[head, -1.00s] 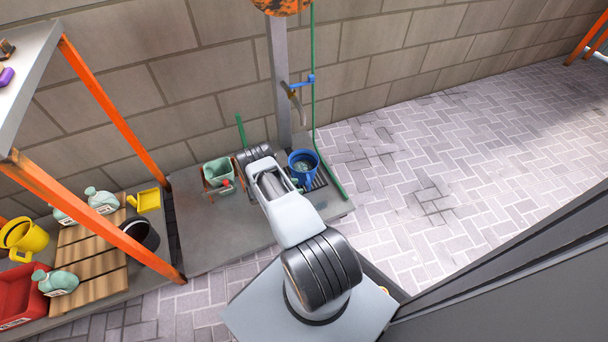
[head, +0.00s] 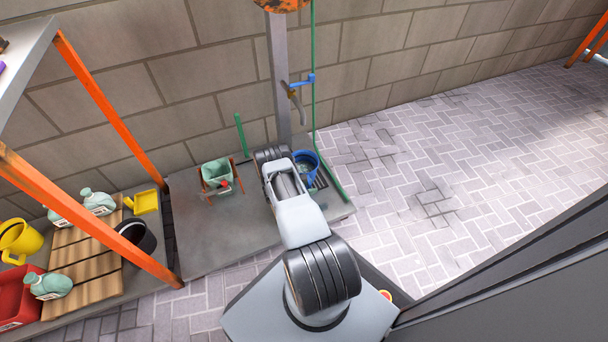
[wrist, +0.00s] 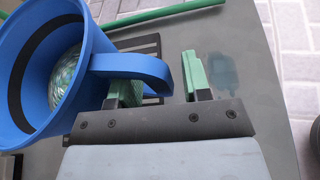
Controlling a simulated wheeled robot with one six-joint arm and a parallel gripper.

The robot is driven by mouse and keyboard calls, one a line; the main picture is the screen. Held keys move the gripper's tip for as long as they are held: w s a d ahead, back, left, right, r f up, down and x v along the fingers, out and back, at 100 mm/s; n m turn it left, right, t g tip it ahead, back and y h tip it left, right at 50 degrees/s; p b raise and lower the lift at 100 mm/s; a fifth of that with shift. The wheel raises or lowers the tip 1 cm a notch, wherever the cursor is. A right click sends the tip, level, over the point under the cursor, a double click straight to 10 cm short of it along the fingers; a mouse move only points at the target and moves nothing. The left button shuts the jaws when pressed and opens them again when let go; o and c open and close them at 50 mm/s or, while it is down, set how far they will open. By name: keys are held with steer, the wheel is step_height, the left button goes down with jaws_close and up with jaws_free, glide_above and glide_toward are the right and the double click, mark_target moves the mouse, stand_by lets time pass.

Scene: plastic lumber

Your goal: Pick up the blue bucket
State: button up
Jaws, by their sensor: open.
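The blue bucket (head: 309,168) stands on the grey slab below the tap, partly hidden by my arm in the head view. In the wrist view the bucket (wrist: 93,45) fills the left side, with its mouth visible and something clear and shiny inside. Its blue handle (wrist: 138,65) sticks out to the right. My gripper (wrist: 160,80) is open, with green-padded fingers. The handle's outer end appears in the gap between the fingers, and the handle overlaps the left finger. I cannot tell the exact depth. The fingers are not clearly visible in the head view.
A tap (head: 294,91) on a post is above the bucket, with a green hose (head: 314,60) beside it. An orange-framed shelf (head: 110,118) holds jugs and a yellow can. Paved floor at right is clear.

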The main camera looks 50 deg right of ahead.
jaws_close()
steer(key=shift+r, duration=0.1)
stand_by(0.6)
